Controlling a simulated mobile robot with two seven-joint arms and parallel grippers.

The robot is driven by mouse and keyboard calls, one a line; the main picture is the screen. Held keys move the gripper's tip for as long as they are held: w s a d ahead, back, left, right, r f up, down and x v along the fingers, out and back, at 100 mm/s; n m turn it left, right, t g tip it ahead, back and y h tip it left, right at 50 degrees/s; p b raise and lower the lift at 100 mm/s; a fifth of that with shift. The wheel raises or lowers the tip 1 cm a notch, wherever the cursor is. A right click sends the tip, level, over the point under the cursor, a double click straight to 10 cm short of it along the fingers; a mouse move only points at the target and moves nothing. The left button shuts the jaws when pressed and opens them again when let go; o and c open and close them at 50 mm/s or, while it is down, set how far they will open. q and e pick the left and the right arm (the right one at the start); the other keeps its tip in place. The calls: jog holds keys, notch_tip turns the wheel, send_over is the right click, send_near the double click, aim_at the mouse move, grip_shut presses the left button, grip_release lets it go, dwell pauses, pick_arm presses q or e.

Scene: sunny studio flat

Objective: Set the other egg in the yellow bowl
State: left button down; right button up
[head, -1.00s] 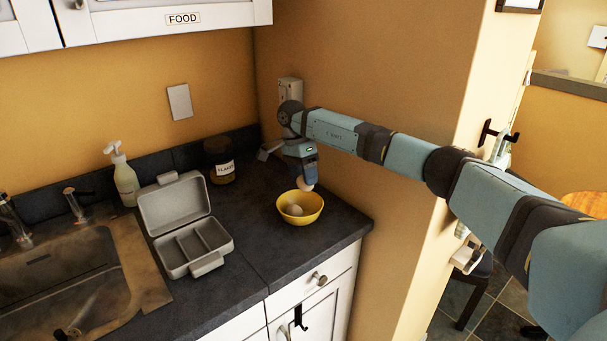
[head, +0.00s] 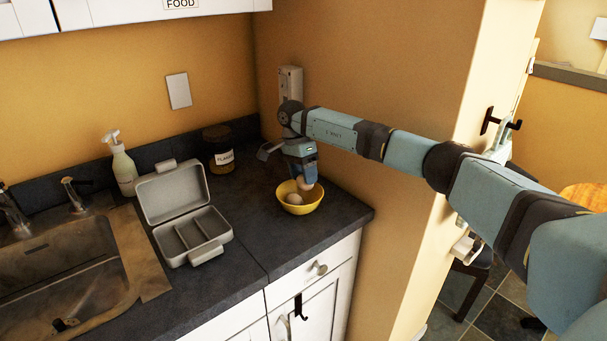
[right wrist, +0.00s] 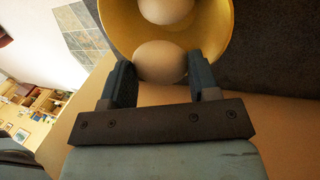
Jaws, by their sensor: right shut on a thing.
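The yellow bowl (head: 301,207) stands on the dark counter near its right end. One pale egg (head: 294,199) lies inside it; this egg also shows at the top of the right wrist view (right wrist: 165,10). My right gripper (head: 305,183) points down over the bowl. It is shut on the other egg (right wrist: 160,62), which is at the bowl's back right side in the head view, at about rim height. Whether this egg touches the bowl's inside is hard to tell. My left gripper is not in view.
An open grey lunch box (head: 208,252) with empty compartments stands left of the bowl. A dark labelled jar (head: 220,153) and a soap bottle (head: 122,172) stand behind. The sink (head: 70,275) is at left. A wall rises close behind the bowl.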

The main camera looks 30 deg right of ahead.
jog(key=shift+f+b, duration=0.55)
jog(key=shift+f, duration=0.45)
dwell(0.6)
jog(key=o, duration=1)
